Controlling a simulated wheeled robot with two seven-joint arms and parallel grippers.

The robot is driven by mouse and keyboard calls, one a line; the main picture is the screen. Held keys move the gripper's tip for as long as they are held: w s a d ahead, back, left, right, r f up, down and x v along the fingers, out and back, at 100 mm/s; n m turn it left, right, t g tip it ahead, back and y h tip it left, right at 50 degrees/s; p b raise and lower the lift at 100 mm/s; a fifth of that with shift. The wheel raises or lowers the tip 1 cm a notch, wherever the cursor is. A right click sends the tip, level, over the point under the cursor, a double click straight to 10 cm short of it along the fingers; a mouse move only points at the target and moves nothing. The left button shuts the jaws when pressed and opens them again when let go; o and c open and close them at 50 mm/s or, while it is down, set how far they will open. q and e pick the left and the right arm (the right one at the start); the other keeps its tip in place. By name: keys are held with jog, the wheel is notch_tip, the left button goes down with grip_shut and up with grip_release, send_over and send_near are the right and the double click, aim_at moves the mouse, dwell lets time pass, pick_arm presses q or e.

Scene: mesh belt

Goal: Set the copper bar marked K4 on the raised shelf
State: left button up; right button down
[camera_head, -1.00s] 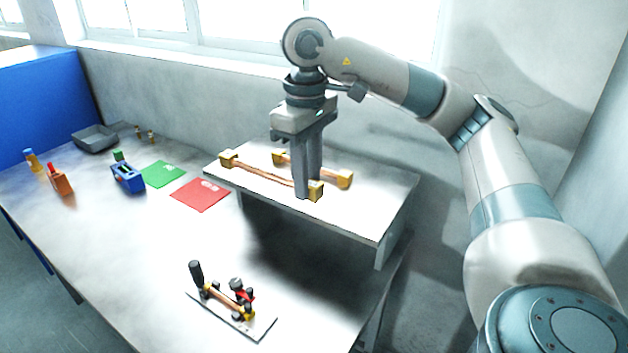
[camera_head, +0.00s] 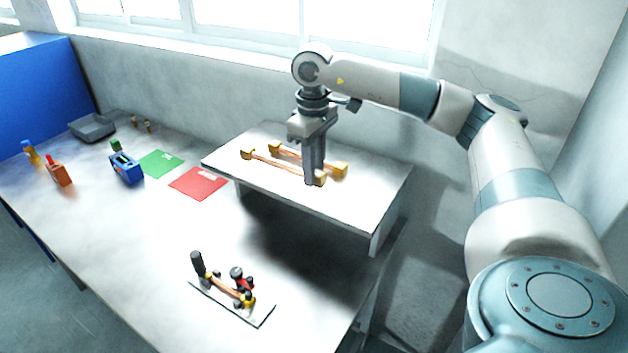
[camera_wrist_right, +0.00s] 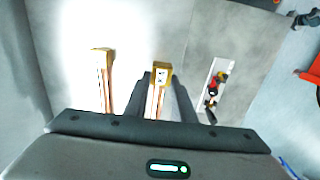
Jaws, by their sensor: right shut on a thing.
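My right gripper (camera_head: 314,181) is shut on one copper bar (camera_head: 276,163) with yellow end blocks, gripping near its right end. The right wrist view shows that bar's end block (camera_wrist_right: 161,74) between the fingers, with small dark marks I cannot read. The bar is over the raised shelf (camera_head: 352,205), a white platform at the table's back right; I cannot tell whether it touches the top. A second, similar bar (camera_head: 305,158) lies behind it on the shelf, roughly parallel and apart; it also shows in the right wrist view (camera_wrist_right: 104,75). My left gripper is not in view.
A clamp fixture (camera_head: 232,288) with a black handle stands on the table in front of the shelf. Red (camera_head: 199,184) and green (camera_head: 161,163) mats, a blue device (camera_head: 126,168) and a grey tray (camera_head: 92,127) lie left. The shelf's front part is clear.

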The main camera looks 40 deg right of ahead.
jog(key=shift+f+p, duration=0.45)
jog(key=shift+p, duration=0.05)
notch_tip(320, 180, down, 2)
jog(key=shift+p, duration=0.55)
jog(key=shift+f, duration=0.5)
jog(key=c, duration=1.9)
grip_release()
jog(key=shift+f, duration=0.15)
jog(key=o, duration=0.4)
